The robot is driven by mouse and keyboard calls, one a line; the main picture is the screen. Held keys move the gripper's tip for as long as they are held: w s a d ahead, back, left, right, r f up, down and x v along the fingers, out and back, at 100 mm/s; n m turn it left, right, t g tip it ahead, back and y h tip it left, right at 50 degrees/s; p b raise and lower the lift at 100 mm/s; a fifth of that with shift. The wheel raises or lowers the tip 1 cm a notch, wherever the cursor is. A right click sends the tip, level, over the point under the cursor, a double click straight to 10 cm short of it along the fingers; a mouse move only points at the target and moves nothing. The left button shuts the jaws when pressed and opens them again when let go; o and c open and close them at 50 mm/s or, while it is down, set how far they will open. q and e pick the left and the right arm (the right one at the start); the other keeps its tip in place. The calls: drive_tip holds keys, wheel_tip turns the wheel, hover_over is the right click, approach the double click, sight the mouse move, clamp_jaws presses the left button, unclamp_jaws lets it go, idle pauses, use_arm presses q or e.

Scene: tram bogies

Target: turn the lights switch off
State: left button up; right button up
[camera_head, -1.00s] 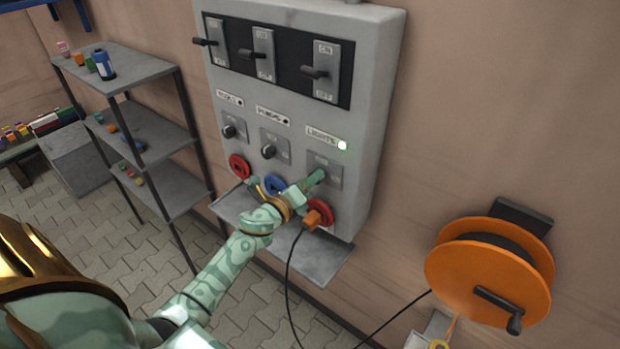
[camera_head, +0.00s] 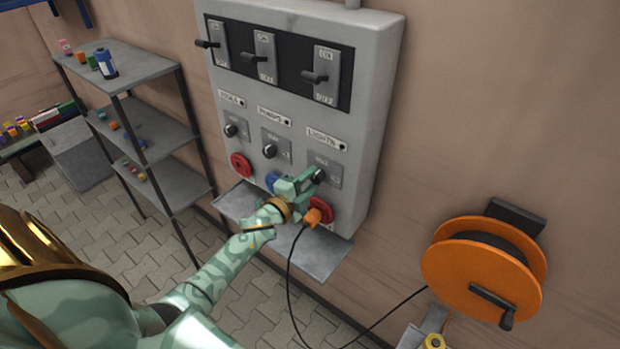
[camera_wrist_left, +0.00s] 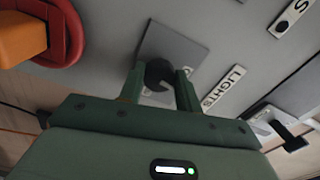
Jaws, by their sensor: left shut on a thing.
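The lights switch (camera_head: 319,175) is a black rotary knob on a grey plate, below the label LIGHTS, on the right of the grey panel. The small lamp (camera_head: 343,146) beside that label is dark. My left gripper (camera_head: 308,180) is at the knob, its fingers on either side of it. In the left wrist view the two green fingers (camera_wrist_left: 160,88) are shut on the black knob (camera_wrist_left: 158,74). The knob's pointer is mostly hidden by the fingers. My right gripper is not in view.
Below the switch, an orange plug (camera_head: 314,217) sits in a red socket (camera_head: 325,207), with a black cable hanging down. A ledge (camera_head: 320,255) juts out under the panel. An orange cable reel (camera_head: 478,275) is on the right wall. A shelf (camera_head: 150,75) stands at left.

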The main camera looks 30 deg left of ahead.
use_arm(q)
drive_tip(key=shift+f+n, duration=0.1)
drive_tip(key=shift+n, duration=0.9)
drive_tip(key=shift+p, duration=0.3)
drive_tip(key=o, duration=1)
drive_tip(key=shift+c, duration=0.2)
drive_tip(key=shift+s, duration=0.1)
drive_tip(key=s+a+b, duration=0.1)
drive_tip(key=s, duration=1.5)
drive_tip(key=shift+a+b, duration=0.15)
drive_tip(key=shift+b, duration=0.2)
